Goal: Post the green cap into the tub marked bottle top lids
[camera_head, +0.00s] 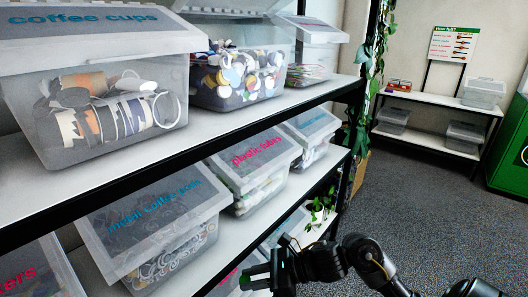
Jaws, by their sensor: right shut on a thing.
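My right gripper (256,275) reaches in at the bottom centre, in front of the lower shelf. It is shut on a small green thing, which looks like the green cap (245,279); the dark fingers hide much of it. A clear tub (212,96) full of colourful round lids stands on the upper shelf, up and left of the gripper and well apart from it. Its grey lid (230,5) is raised or tilted at the back, and no label reading bottle top lids can be read. My left gripper is not in view.
The mixed coffee pods tub (170,255) and plastic tubes tub (250,195) stand below. The black upper shelf edge (190,152) lies between the gripper and the upper tubs. Open carpet (440,220) lies at right.

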